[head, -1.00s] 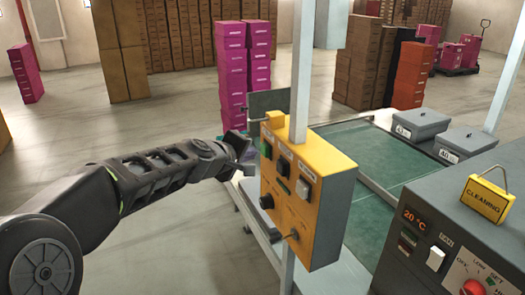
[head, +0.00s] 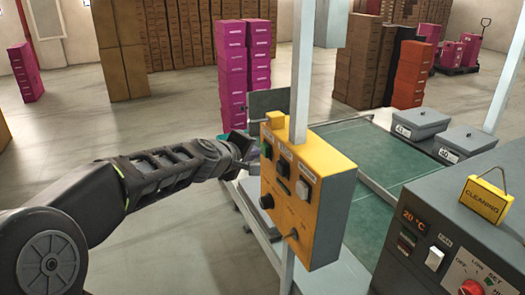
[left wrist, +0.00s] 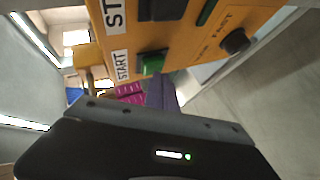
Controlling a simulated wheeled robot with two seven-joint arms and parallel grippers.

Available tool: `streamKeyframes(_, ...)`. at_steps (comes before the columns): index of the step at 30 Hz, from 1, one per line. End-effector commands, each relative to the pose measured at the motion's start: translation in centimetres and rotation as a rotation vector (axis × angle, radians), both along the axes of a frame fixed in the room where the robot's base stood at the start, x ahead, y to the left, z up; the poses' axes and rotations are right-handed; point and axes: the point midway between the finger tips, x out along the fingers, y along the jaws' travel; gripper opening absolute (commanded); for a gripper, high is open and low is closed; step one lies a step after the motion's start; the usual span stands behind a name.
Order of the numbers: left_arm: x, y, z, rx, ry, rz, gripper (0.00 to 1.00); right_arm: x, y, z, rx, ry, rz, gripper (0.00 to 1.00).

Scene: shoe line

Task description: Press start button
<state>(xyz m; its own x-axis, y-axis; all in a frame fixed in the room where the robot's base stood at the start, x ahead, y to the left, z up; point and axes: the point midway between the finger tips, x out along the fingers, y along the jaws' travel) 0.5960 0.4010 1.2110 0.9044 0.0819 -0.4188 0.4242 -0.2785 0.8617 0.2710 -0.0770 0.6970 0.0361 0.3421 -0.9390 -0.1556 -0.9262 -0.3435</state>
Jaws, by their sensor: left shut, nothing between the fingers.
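The yellow control panel (head: 318,235) stands on a post in the middle of the head view. The green start button (head: 267,150) is near its upper left edge; in the left wrist view the green button (left wrist: 153,64) sits beside a label reading START (left wrist: 121,66). My left gripper (head: 250,166) is shut and empty, just left of the panel in the head view. In the left wrist view its fingers (left wrist: 162,92) point up just below the green button; I cannot tell whether they touch it. My right gripper is out of view.
The panel also carries a black knob (head: 267,202), a toggle (head: 293,234) and a white button (head: 302,190). Behind it is a green conveyor (head: 385,155) with grey lidded boxes. A grey machine with a yellow CLEANING sign (head: 485,200) stands at right.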

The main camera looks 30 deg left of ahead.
Motion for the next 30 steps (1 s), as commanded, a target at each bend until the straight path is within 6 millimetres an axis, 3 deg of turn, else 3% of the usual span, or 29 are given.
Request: streamKeyframes(30, 0.52, -0.46, -0.04, 0.000, 0.000, -0.002, 0.00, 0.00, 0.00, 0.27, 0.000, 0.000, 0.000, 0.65)
